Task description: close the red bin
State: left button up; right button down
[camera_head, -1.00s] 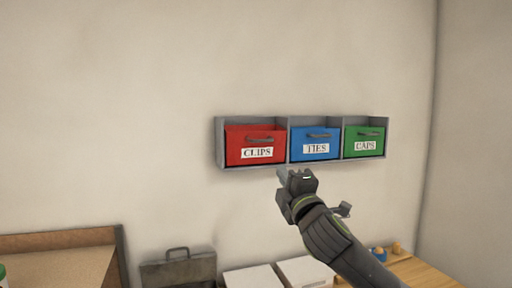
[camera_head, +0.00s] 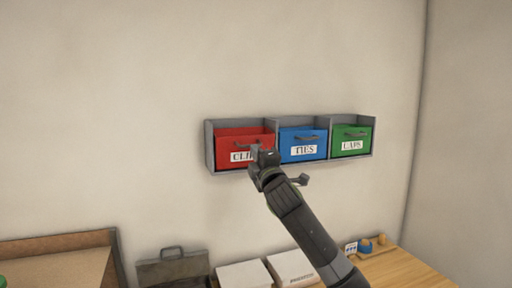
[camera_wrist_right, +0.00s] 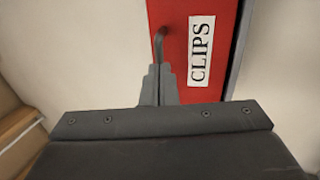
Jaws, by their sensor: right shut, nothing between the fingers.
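The red bin (camera_head: 228,143), labelled CLIPS, sits in the left compartment of a grey wall rack (camera_head: 209,146). Its front carries a dark bar handle, and it seems to stand somewhat out of its compartment. My right gripper (camera_head: 258,152) is shut and empty in front of the bin's right part, hiding the end of the label. In the right wrist view the shut fingertips (camera_wrist_right: 160,68) lie over the red front (camera_wrist_right: 178,62), beside the label and close to the handle (camera_wrist_right: 158,42). I cannot tell whether they touch the front. My left gripper is not in view.
A blue TIES bin (camera_head: 292,143) and a green CAPS bin (camera_head: 342,138) fill the other compartments. Below are a grey case (camera_head: 172,268), two white boxes (camera_head: 243,274) and a wooden surface (camera_head: 410,271) with small items. The wall around the rack is clear.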

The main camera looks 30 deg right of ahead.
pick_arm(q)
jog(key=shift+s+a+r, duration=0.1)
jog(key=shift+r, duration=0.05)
pick_arm(e)
jog(key=shift+w, duration=0.2)
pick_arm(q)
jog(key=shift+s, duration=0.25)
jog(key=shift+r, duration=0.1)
pick_arm(e)
jog(key=shift+r, duration=0.15)
pick_arm(q)
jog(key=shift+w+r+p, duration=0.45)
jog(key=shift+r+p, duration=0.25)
jog(key=shift+p, duration=0.2)
pick_arm(e)
jog(key=shift+w+d+r, duration=0.2)
jog(key=shift+w+r, duration=0.25)
jog(key=shift+r, duration=0.2)
